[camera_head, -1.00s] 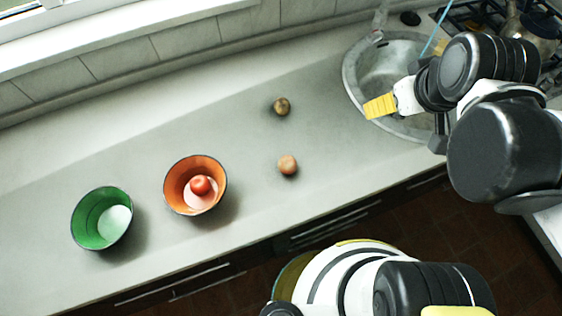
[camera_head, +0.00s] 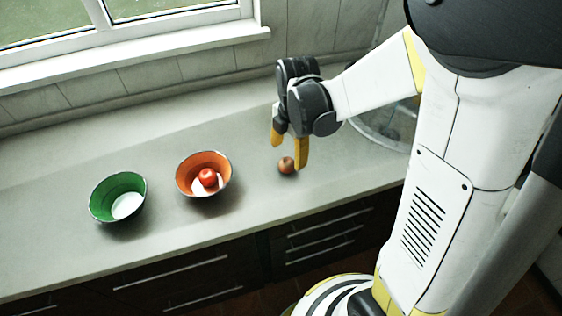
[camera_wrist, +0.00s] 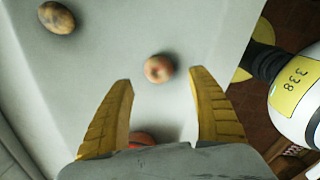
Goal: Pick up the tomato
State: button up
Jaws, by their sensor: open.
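The tomato (camera_head: 207,175) is a small red ball inside the orange bowl (camera_head: 188,187) on the counter in the head view. My gripper (camera_head: 289,148) is open and empty, to the right of that bowl, with its yellow fingers pointing down close to a reddish-brown apple (camera_head: 287,166). In the wrist view my open gripper (camera_wrist: 160,80) has the apple (camera_wrist: 159,68) just beyond the fingertips. A red-orange patch (camera_wrist: 140,138) shows low between the fingers; it is mostly hidden, and I cannot tell whether it is tomato or bowl.
A green bowl (camera_head: 105,188) stands left of the orange one. A brown potato-like item (camera_wrist: 57,17) lies at the upper left in the wrist view. The sink is partly behind my arm. Drawers (camera_head: 320,240) lie below the counter's front edge; a window is behind.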

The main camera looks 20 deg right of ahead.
aim_at(287, 162)
jog(key=f+b, duration=0.1)
jog(key=f, duration=0.1)
jog(key=f+b, duration=0.1)
jog(key=f, duration=0.1)
jog(key=f+b, duration=0.1)
jog(key=f, duration=0.1)
jog(key=shift+w+a+f, duration=0.1)
jog(key=shift+w+f, duration=0.15)
jog(key=shift+w, duration=0.1)
jog(key=shift+r, duration=0.1)
jog(key=c, duration=1.3)
